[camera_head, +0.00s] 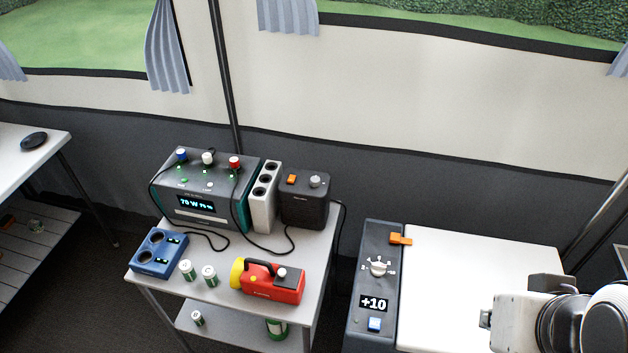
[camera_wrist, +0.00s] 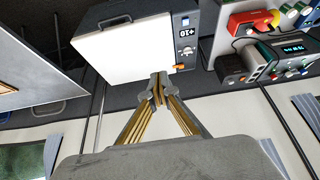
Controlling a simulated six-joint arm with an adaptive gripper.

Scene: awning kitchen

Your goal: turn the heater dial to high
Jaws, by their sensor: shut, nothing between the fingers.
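A small dark box (camera_head: 305,208), which looks like the heater, stands at the back right of the small table. Its top has an orange switch (camera_head: 291,179) and a grey round dial (camera_head: 315,181); the dial's setting is too small to read. In the wrist view, the dark box (camera_wrist: 230,66) is to the right of my gripper. My gripper (camera_wrist: 158,76) is shut and empty, apart from the box and its dial. In the head view only my arm shows at the lower right; the fingertips are out of view there.
A cool box (camera_head: 480,265) with its own dial (camera_head: 378,267), a "+10" display and an orange latch stands right of the small table (camera_head: 222,296). The table also bears a power station (camera_head: 205,205), a socket tower (camera_head: 263,195), a blue device (camera_head: 157,256), cans and a red lantern (camera_head: 272,283). Cables hang around.

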